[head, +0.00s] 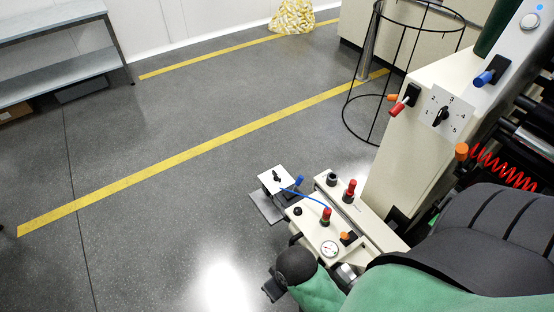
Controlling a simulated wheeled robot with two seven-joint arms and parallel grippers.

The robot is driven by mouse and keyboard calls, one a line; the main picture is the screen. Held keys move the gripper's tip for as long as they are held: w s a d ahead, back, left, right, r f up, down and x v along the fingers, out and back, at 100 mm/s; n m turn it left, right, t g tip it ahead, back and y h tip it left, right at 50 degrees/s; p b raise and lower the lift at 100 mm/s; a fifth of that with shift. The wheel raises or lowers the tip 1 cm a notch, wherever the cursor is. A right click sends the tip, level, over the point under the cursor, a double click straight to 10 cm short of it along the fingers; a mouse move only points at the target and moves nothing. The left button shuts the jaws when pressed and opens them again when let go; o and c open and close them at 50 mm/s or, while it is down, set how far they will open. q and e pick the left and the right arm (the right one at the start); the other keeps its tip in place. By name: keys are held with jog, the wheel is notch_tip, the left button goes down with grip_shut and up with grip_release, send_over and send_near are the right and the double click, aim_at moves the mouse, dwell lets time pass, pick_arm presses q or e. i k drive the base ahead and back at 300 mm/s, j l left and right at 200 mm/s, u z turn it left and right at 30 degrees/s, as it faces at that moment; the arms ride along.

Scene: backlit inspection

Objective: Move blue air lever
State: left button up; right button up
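Two blue levers show, and I cannot tell for sure which is the air lever. One blue lever (485,77) sits on a black mount on the pale machine column at the upper right. A smaller blue lever (299,182) stands beside a white dial plate (277,179) on the low bench unit, with a thin blue hose near it. Nothing is seen touching either lever. No fingertips of my left or right gripper show; dark and green parts at the bottom, which may be mine, hide part of the low unit.
The column carries a numbered rotary dial (442,113), a red lever (400,106) and orange knobs. The low unit has red-capped fittings and a pressure gauge (329,248). A black wire hoop frame (348,102) stands behind. The floor on the left, with yellow lines, is clear.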

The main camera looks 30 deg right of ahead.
aim_at(299, 181)
jog(key=i+u, duration=0.1)
jog(key=i, duration=1.75)
jog(key=i+z, duration=0.35)
jog(key=i, duration=0.25)
jog(key=i+z, duration=0.3)
jog(key=i, duration=0.35)
jog(key=i+j+z, duration=0.35)
jog(key=i, duration=0.2)
jog(key=i+l+z, duration=0.2)
jog(key=i+z, duration=0.15)
jog(key=i, duration=0.4)
jog(key=i+z, duration=0.35)
jog(key=i, duration=0.4)
jog(key=i+j+z, duration=0.15)
jog(key=i+z, duration=0.2)
jog(key=i, duration=0.4)
jog(key=i+z, duration=0.15)
jog(key=z, duration=0.25)
jog(key=i+z, duration=0.15)
jog(key=z, duration=0.25)
jog(key=i+j+z, duration=0.15)
jog(key=z, duration=0.3)
jog(key=i+j+z, duration=0.1)
jog(key=z, duration=3.1)
jog(key=j+u, duration=0.2)
jog(key=u, duration=0.3)
jog(key=k+j+u, duration=0.1)
jog(key=j+u, duration=0.15)
jog(key=u, duration=0.2)
